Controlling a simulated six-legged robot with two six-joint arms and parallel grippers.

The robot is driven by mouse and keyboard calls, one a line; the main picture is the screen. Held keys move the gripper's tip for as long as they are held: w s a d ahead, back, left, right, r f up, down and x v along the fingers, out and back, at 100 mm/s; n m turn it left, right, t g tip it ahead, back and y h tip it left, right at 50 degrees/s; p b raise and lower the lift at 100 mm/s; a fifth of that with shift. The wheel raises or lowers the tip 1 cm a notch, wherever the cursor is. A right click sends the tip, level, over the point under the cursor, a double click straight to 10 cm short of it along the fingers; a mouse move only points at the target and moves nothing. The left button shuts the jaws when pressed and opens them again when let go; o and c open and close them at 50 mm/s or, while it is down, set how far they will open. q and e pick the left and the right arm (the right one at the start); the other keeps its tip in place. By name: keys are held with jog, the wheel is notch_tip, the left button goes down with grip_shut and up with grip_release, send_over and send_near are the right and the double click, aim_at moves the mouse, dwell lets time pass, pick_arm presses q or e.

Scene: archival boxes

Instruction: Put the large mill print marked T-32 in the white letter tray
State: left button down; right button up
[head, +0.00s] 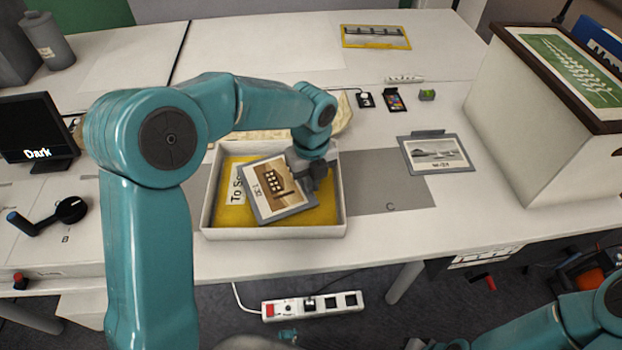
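The white letter tray (210,215) stands on the table left of centre, with a yellow floor and a partly covered "To S…" label. A grey-mounted print (277,190) with a brown building picture is turned sideways over the tray floor. Its small mark reads like T-3 something; the last character is unclear. My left gripper (310,178) is at the print's right edge and appears shut on it, with the fingertips partly hidden. I cannot tell whether the print touches the tray floor. My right gripper is not in view; only part of that arm shows at bottom right.
Another grey-mounted print (436,154) lies right of the tray, beyond a grey mat marked C (388,190). A yellow-edged print (376,36) lies at the back. A large box (530,115) stands right.

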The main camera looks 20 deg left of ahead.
pick_arm(q)
jog(key=shift+f, duration=0.35)
jog(key=c, duration=1.4)
grip_release()
jog(key=shift+o, duration=0.2)
jog(key=shift+r, duration=0.3)
notch_tip(320, 180, up, 13)
jog(key=p, duration=0.2)
jog(key=shift+f, duration=0.15)
jog(key=shift+p, duration=0.3)
